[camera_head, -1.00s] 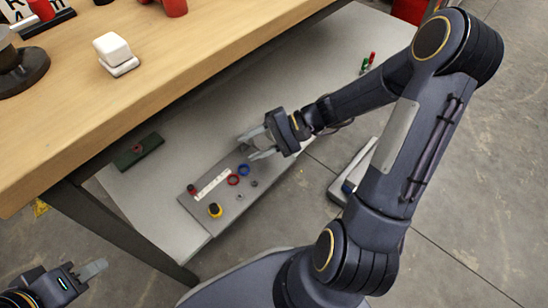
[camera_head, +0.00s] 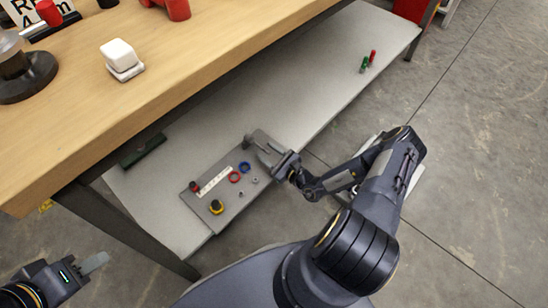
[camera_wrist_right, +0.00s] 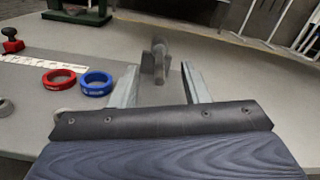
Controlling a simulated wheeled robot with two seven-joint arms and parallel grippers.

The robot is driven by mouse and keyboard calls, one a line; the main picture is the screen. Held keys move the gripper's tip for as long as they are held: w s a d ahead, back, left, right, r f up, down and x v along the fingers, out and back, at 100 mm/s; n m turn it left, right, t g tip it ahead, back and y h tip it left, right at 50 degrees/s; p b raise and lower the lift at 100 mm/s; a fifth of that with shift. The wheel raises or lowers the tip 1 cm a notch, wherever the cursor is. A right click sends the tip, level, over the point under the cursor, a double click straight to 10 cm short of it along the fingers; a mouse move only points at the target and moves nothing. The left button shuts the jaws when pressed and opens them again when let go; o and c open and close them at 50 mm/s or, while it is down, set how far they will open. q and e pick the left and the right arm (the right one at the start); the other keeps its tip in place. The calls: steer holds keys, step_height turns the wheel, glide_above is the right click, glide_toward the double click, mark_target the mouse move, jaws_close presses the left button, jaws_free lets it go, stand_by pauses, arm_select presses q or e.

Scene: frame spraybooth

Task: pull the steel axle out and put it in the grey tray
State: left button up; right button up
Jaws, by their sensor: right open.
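A grey metal piece that looks like the steel axle in its holder (camera_wrist_right: 160,60) stands at the far end of the grey board (camera_head: 232,203). It also shows in the head view (camera_head: 248,141), small. Where axle ends and holder begins is hard to tell. My right gripper (camera_wrist_right: 161,76) is open and empty, its two fingers pointing at this piece with one on each side in the picture. I cannot tell whether they touch it. My left gripper (camera_head: 95,263) is at the lower left, far from the board. The grey tray cannot be made out with certainty.
The board carries a red ring (camera_head: 234,177), a blue ring (camera_head: 244,167), a yellow-black knob (camera_head: 216,207) and a white strip (camera_head: 214,182). It lies on a low grey shelf (camera_head: 310,100) under a wooden tabletop (camera_head: 180,60). A green block (camera_head: 143,151) lies behind.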

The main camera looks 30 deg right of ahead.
mark_target(253, 142)
steer(key=b+x, duration=0.1)
steer(key=x, duration=0.3)
steer(key=shift+f, duration=0.1)
steer(key=shift+w+a, duration=0.2)
steer(key=shift+w, duration=0.35)
jaws_close()
steer(key=shift+s+d, duration=0.25)
steer(key=shift+s, duration=0.3)
steer(key=shift+p+v, duration=0.55)
steer(key=shift+v, duration=0.8)
steer(key=shift+p+v, duration=0.4)
steer(key=shift+v, duration=1)
steer(key=shift+s, duration=0.1)
